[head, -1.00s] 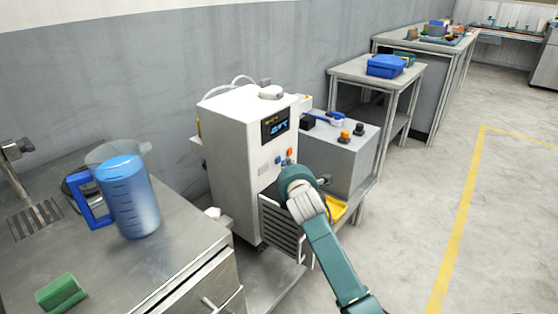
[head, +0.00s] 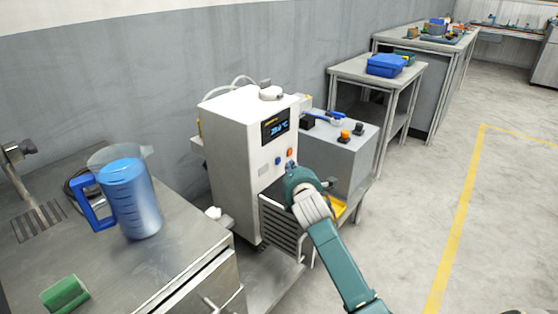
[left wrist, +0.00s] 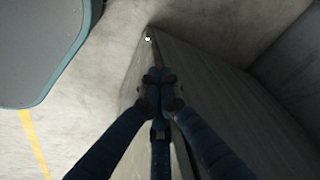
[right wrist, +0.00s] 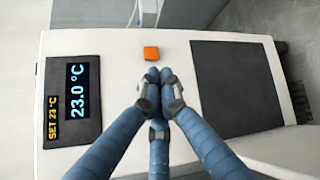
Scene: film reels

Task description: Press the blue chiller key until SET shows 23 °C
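The white chiller (head: 228,140) stands against the wall in the head view. Its dark display (head: 275,127) reads, in the right wrist view (right wrist: 74,100), SET 23 °C in yellow and 23.0 °C in blue. The blue key (head: 278,160) shows in the head view, left of the orange key (head: 290,152). The orange key also shows in the right wrist view (right wrist: 151,53); the blue key is hidden there. My right gripper (right wrist: 160,80) is shut and empty, in front of the panel by the keys; contact cannot be told. My left gripper (left wrist: 160,78) is shut and empty, outside the head view.
A blue-tinted jug (head: 135,200) and a green object (head: 65,294) stand on the steel bench (head: 185,235) at left. A grey box with knobs (head: 345,160) stands right of the chiller. Further tables line the wall. The floor (head: 420,180) at right is clear.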

